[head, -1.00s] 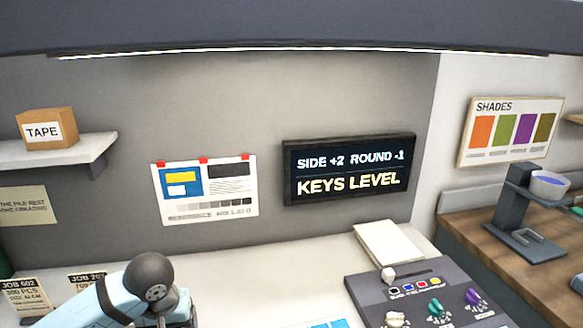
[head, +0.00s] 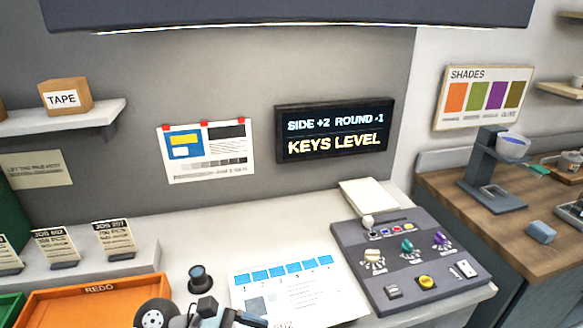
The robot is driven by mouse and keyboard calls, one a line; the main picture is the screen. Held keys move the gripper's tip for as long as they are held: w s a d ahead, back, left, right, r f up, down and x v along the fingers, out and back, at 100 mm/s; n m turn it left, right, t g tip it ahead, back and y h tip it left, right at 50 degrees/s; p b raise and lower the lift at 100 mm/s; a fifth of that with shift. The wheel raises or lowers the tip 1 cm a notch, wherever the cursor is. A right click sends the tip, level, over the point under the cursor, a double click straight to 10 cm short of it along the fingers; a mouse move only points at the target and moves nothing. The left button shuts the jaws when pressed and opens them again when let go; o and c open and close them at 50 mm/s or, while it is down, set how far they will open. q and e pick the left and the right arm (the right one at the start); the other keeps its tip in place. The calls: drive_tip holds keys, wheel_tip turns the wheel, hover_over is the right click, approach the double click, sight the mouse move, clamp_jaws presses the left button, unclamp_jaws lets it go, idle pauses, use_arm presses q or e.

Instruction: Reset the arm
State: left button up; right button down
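Part of my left arm (head: 157,314) shows at the bottom edge, left of centre, as a dark round joint with a white ring. Dark and grey-blue parts beside it reach right toward a printed sheet (head: 290,292). Most of the arm is cut off by the frame, and I cannot make out its fingertips or whether it holds anything. My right gripper is not in view.
A small dark cylinder (head: 200,279) stands close behind the arm. An orange REDO tray (head: 95,291) lies left. A control console (head: 410,262) with knobs is right; a dark screen (head: 334,129) reads "SIDE +2 ROUND -1, KEYS LEVEL". Job cards (head: 114,238) stand on a ledge.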

use_arm(q)
drive_tip(key=w+a+n+t+y+p, duration=0.1)
drive_tip(key=a+n+t, duration=0.2)
drive_tip(key=n+t, duration=1)
drive_tip(key=w+a+n+t+y+p, duration=0.1)
drive_tip(key=w+a+n+t, duration=0.3)
drive_tip(key=n, duration=1.7)
drive_tip(key=s+a+f+n+g+y+p, duration=0.1)
drive_tip(key=s+a+f+n+g+y, duration=0.1)
drive_tip(key=s+f+n+y, duration=0.3)
drive_tip(key=s+a+f+n+g+y, duration=0.2)
drive_tip(key=s+f+n, duration=0.6)
drive_tip(key=f+n, duration=0.5)
drive_tip(key=a+n+y, duration=0.1)
drive_tip(key=n+y, duration=0.1)
drive_tip(key=n, duration=0.1)
drive_tip(key=shift+s+a+f+g+y+p, duration=0.3)
drive_tip(key=shift+s+f+y+p, duration=0.05)
drive_tip(key=shift+y, duration=0.05)
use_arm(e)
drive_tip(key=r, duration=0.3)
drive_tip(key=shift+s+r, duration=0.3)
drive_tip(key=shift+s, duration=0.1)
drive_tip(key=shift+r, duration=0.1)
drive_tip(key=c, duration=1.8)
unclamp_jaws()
